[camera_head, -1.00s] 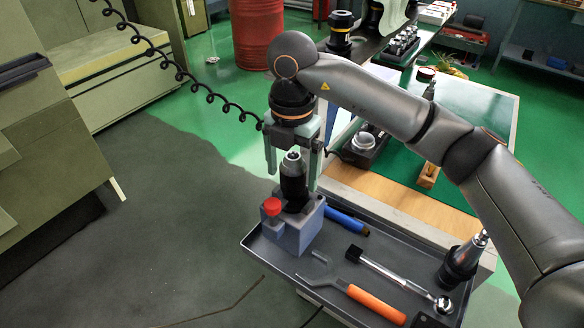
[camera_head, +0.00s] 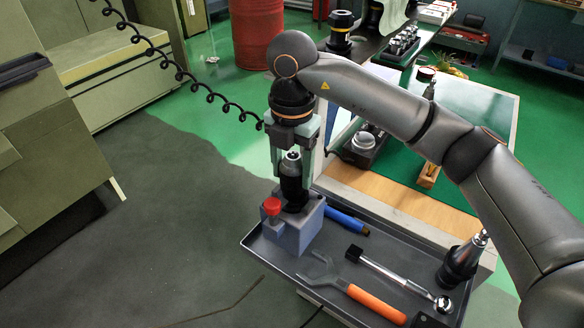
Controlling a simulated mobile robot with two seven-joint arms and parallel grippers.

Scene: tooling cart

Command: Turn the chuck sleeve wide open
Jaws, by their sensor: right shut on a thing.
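The chuck sleeve (camera_head: 291,180) is a dark, upright cylinder with a metal tip on top. It stands in a blue-grey block (camera_head: 297,236) with a red knob (camera_head: 271,206), at the left end of the cart tray. My right gripper (camera_head: 292,172) comes down over it from above, its pale fingers on either side, shut on the sleeve. The fingers hide part of the sleeve's sides. My left gripper is not in view.
The grey tray (camera_head: 400,256) also holds a blue-handled tool (camera_head: 347,221), a ratchet (camera_head: 397,276), an orange-handled wrench (camera_head: 375,303) and a dark tool holder (camera_head: 461,262). A green-topped bench (camera_head: 460,110) stands behind. A red drum (camera_head: 257,32) is further back.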

